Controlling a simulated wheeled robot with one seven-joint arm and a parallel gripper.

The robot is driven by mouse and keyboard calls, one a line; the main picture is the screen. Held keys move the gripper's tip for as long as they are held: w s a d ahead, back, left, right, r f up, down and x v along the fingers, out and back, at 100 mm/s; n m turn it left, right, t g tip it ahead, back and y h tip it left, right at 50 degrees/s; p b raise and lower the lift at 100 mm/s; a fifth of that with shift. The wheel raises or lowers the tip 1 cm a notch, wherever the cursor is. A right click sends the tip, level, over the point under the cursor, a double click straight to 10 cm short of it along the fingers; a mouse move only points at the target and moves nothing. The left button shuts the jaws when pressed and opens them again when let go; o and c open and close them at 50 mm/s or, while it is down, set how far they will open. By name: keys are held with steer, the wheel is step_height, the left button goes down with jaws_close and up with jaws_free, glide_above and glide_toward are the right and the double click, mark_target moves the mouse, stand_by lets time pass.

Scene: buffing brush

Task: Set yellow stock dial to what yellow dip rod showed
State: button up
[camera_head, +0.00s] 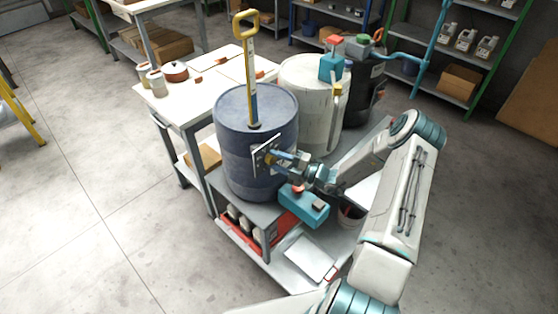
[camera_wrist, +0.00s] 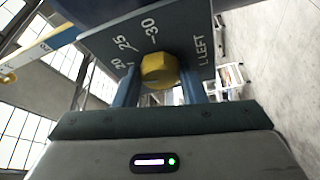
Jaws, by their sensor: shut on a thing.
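The yellow stock dial (camera_wrist: 160,70) is a faceted yellow knob on a dark plate (camera_wrist: 105,45) marked 20, 25 and 30, with partly cut-off lettering "LLEFT". The plate (camera_head: 261,155) is on the front of the blue drum (camera_head: 235,150). My gripper (camera_wrist: 160,88) has a finger on each side of the knob and is shut on it; it also shows at the plate in the head view (camera_head: 278,160). I cannot make out the dial's pointer. The yellow dip rod (camera_head: 250,75) stands upright in the drum's top, its loop handle up; its marks are too small to read.
A white drum (camera_head: 305,85) and a dark drum (camera_head: 368,85) stand behind the blue one on the cart. A teal box (camera_head: 304,207) with a red knob is just below my gripper. A white table (camera_head: 190,98) stands at left.

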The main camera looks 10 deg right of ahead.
steer(key=shift+w+d+m, duration=0.1)
steer(key=shift+m, duration=0.4)
steer(key=o, duration=1)
steer(key=b+v, duration=0.3)
steer(key=v, duration=1)
steer(key=shift+s+d+f, duration=0.15)
steer(key=shift+s+d, duration=0.1)
steer(key=shift+s, duration=0.1)
